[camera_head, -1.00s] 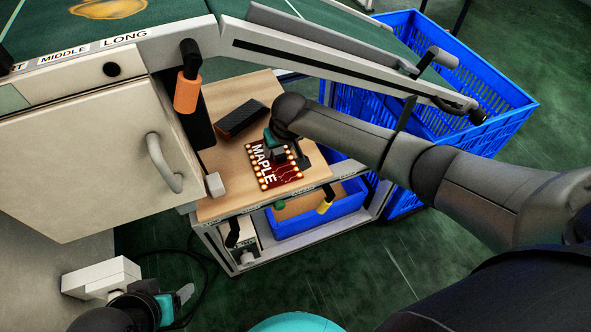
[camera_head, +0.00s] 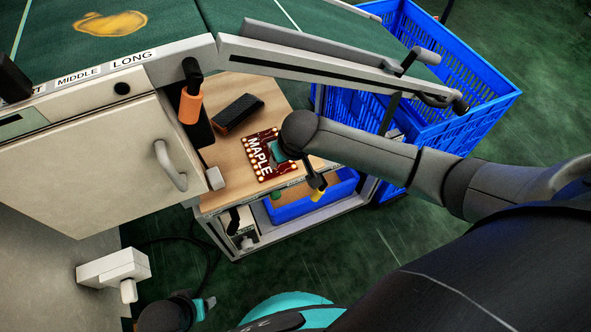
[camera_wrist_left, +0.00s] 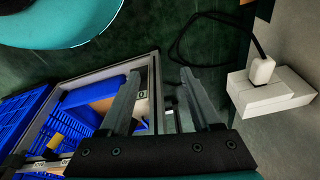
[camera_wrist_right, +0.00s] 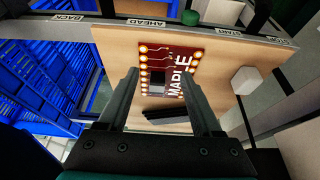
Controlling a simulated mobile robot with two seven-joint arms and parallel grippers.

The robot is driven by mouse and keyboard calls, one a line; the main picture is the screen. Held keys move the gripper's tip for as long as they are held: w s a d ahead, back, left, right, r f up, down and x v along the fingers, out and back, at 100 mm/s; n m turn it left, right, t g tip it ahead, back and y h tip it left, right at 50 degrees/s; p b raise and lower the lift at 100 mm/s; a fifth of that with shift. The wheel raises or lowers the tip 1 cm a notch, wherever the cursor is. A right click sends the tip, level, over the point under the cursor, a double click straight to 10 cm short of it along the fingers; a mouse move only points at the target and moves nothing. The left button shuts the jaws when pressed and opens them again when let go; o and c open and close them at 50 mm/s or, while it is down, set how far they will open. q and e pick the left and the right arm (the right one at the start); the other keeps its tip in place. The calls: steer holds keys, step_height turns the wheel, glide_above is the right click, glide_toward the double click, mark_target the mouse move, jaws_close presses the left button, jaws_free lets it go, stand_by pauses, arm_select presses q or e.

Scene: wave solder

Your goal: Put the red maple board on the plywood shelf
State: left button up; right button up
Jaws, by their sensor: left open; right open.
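The red maple board (camera_head: 259,161), with white MAPLE lettering and gold pads, lies on the light plywood shelf (camera_head: 224,180) near its front edge. In the right wrist view the board (camera_wrist_right: 183,60) also rests on the plywood (camera_wrist_right: 115,48). My right gripper (camera_wrist_right: 160,76) is open, its fingers pointing at the board with nothing visibly clamped. In the head view my right wrist (camera_head: 299,133) covers the board's right side, hiding any contact there. My left gripper (camera_wrist_left: 158,78) is open and empty, away from the shelf, above the floor area at the lower left.
A black block (camera_head: 238,115) lies behind the board. An orange handle (camera_head: 190,105) and the beige door (camera_head: 95,165) stand left of the shelf. A blue bin (camera_head: 290,207) sits below it; a large blue crate (camera_head: 470,95) stands right. A white box (camera_head: 113,269) is lower left.

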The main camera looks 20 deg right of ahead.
arm_select(q)
steer(key=shift+s+a+f+p, duration=0.2)
steer(key=shift+s+f+p, duration=0.15)
steer(key=shift+f, duration=0.35)
steer(key=shift+s+a+f+p, duration=0.25)
steer(key=shift+s+f, duration=0.05)
steer(key=shift+f, duration=0.35)
steer(key=shift+s+a+f+p, duration=0.2)
steer(key=shift+s+f+p, duration=0.15)
steer(key=shift+f, duration=0.35)
arm_select(e)
steer(key=shift+s+d, duration=0.1)
steer(key=shift+s, duration=2.6)
steer(key=s+d+f+n+g, duration=0.1)
steer(key=s+d+f+g, duration=0.1)
steer(key=s+f, duration=1.4)
steer(key=shift+s+d+n, duration=0.35)
steer(key=shift+s+n, duration=0.05)
steer(key=shift+s, duration=0.7)
